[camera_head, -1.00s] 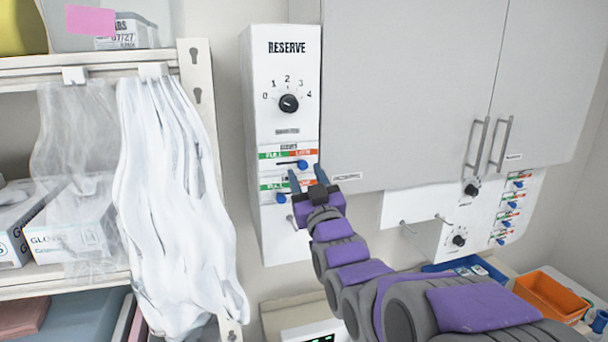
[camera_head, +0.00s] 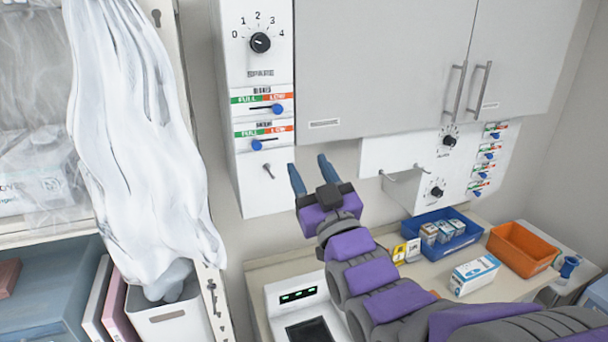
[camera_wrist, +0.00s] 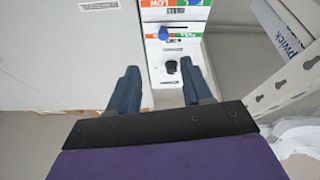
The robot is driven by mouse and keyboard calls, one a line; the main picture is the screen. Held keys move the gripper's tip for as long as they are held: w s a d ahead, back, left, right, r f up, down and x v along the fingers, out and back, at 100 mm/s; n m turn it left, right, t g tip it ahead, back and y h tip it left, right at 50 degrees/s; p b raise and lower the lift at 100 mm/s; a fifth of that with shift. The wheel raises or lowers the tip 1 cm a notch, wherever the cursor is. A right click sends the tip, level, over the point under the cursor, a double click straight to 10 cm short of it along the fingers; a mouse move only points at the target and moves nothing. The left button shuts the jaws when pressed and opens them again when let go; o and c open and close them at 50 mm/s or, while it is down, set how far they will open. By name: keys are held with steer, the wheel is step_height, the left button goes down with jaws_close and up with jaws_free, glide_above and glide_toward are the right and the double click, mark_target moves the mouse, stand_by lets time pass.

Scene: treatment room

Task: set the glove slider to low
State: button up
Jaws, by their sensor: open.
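The white wall panel carries two sliders under a numbered dial (camera_head: 260,42). A blue knob also shows in the wrist view (camera_wrist: 165,33), beyond the fingers. My gripper (camera_head: 307,172) is open and empty, below and right of both sliders, apart from the panel. In the wrist view, its fingers (camera_wrist: 158,80) are spread around a dark peg in the picture.
A grey cabinet (camera_head: 380,60) adjoins the panel at right. A small peg (camera_head: 268,171) sticks out below the sliders. A second panel (camera_head: 490,160) with several small sliders is farther right. The counter below holds blue (camera_head: 460,238) and orange (camera_head: 522,248) bins. White plastic hangs at left.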

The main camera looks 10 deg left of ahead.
steer(key=shift+s+d+f+b, duration=0.2)
steer(key=shift+s+d+b, duration=0.3)
steer(key=shift+b, duration=0.1)
steer(key=shift+a, duration=0.1)
steer(key=s+d+f+m+g+h+b, duration=0.25)
steer(key=d+f+g+h, duration=0.4)
steer(key=f, duration=0.65)
steer(key=s+d+f+m+g+h+b, duration=0.2)
steer(key=s+d+f+g+h+b, duration=0.15)
steer(key=d+f, duration=0.8)
steer(key=s+d+f+m+g+b, duration=0.1)
steer(key=s+f+g, duration=0.2)
steer(key=s, duration=0.5)
steer(key=s+d+f+m+g+h+b, duration=0.1)
steer(key=s+f+g, duration=0.3)
steer(key=s, duration=0.5)
steer(key=s+d+f+m+g+h+b, duration=0.1)
steer(key=s+d+f+m+g, duration=0.1)
steer(key=s+f, duration=0.4)
steer(key=s+g, duration=0.1)
steer(key=s, duration=0.2)
steer(key=shift+d+f+g, duration=0.3)
steer(key=shift+d+f, duration=0.05)
